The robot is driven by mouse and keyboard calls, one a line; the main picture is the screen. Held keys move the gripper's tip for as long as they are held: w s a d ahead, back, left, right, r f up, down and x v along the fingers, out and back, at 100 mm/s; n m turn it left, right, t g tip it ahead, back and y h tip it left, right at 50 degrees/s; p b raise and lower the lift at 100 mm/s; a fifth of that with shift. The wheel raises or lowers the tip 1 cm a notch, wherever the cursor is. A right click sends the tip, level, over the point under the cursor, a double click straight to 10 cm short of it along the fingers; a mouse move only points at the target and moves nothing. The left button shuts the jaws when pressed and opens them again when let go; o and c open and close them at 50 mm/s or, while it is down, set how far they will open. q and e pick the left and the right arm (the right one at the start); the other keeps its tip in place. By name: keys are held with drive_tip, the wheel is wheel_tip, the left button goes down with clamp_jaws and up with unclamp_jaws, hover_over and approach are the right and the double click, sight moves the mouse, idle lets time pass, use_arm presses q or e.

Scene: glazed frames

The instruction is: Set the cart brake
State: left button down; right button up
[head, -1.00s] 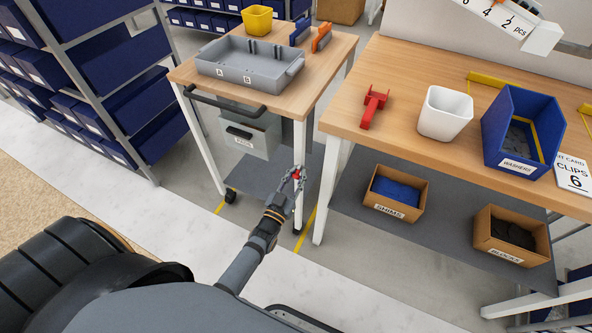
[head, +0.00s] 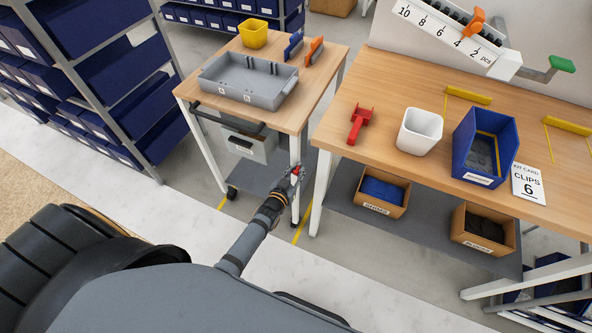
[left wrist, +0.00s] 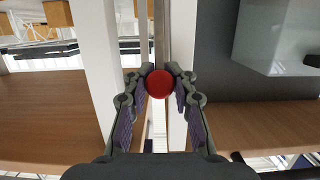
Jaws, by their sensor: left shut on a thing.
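The cart (head: 318,74) has a wooden top, white legs and dark casters. It stands left of the workbench. A round red knob (left wrist: 160,83) shows at the cart's front right leg; I take it as the brake handle. It is small in the head view (head: 295,170). My left gripper (head: 297,172) is at this leg, partly over the knob. In the left wrist view, its two fingers (left wrist: 160,88) are closed on either side of the knob. What lies behind the knob is hidden. My right gripper is not in view.
The cart carries a grey tray (head: 205,88), a yellow bin (head: 253,34) and blue and orange pieces. The workbench (head: 385,75) at right holds a red tool (head: 359,124), a white cup (head: 419,132) and a blue bin (head: 463,163). Blue-bin shelving stands left.

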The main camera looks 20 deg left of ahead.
use_arm(q)
drive_tip(key=c, duration=1.1)
unclamp_jaws()
drive_tip(key=v, duration=1.2)
